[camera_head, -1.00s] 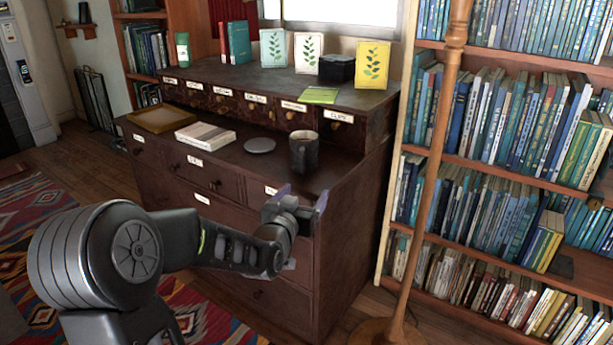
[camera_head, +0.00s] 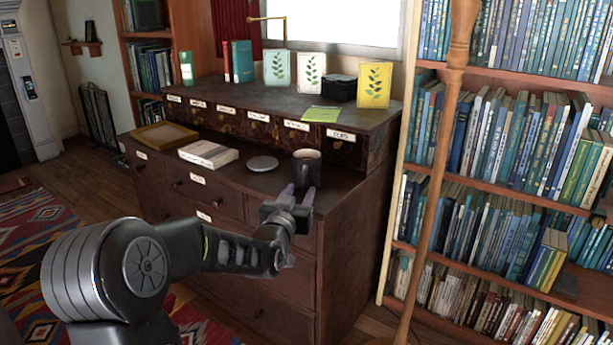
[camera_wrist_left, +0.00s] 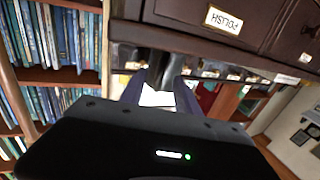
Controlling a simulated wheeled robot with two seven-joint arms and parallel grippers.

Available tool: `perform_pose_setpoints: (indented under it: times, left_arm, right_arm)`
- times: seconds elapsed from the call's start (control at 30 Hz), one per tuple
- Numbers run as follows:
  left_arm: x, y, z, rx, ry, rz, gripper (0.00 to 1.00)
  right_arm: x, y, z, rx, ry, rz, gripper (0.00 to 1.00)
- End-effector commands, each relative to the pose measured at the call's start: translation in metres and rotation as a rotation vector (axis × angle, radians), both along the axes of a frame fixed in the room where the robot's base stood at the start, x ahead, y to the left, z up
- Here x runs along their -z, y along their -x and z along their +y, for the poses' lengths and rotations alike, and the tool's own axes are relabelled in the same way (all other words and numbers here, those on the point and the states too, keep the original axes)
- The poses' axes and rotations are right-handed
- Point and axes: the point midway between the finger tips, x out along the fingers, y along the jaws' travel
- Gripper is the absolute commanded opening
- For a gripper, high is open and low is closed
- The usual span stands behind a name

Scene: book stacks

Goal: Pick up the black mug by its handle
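The black mug (camera_head: 307,166) stands upright near the front right edge of the cabinet's lower top (camera_head: 228,183). Its handle cannot be made out clearly now. My left gripper (camera_head: 298,197) is just in front of and slightly below the mug, at the cabinet edge, its two fingers apart and pointing toward the mug. In the left wrist view the open fingers (camera_wrist_left: 159,88) show with nothing clearly held between them. The fingertips overlap the mug's lower part in the head view; I cannot tell whether they touch it. My right gripper is not in view.
A grey disc (camera_head: 262,163), a book (camera_head: 208,153) and a wooden tray (camera_head: 164,135) lie left of the mug. A raised drawer row (camera_head: 290,130) stands behind it. A floor-standing wooden pole (camera_head: 440,160) and a bookcase (camera_head: 500,245) are to the right.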

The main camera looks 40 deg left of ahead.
Motion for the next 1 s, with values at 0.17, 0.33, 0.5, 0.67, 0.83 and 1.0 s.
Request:
perform_pose_setpoints:
  times: [0.17, 0.33, 0.5, 0.67, 0.83, 1.0]
  left_arm:
    - [0.002, -0.023, 0.008, -0.001, 0.002, -0.002, 0.38]
    - [0.001, -0.042, 0.015, 0.000, 0.001, 0.000, 0.38]
    - [0.000, -0.045, 0.016, 0.000, 0.001, 0.001, 0.38]
    - [0.000, -0.045, 0.016, 0.000, 0.001, 0.001, 0.38]
    - [0.000, -0.045, 0.016, 0.000, 0.001, 0.001, 0.38]
    - [0.000, -0.045, 0.016, 0.000, 0.001, 0.001, 0.37]
  right_arm:
    - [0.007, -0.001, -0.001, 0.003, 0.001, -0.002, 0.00]
    - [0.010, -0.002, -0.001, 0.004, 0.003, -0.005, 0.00]
    - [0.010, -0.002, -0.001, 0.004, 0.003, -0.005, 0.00]
    - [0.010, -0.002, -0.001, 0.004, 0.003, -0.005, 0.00]
    - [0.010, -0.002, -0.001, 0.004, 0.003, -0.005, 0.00]
    - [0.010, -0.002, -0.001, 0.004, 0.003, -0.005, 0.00]
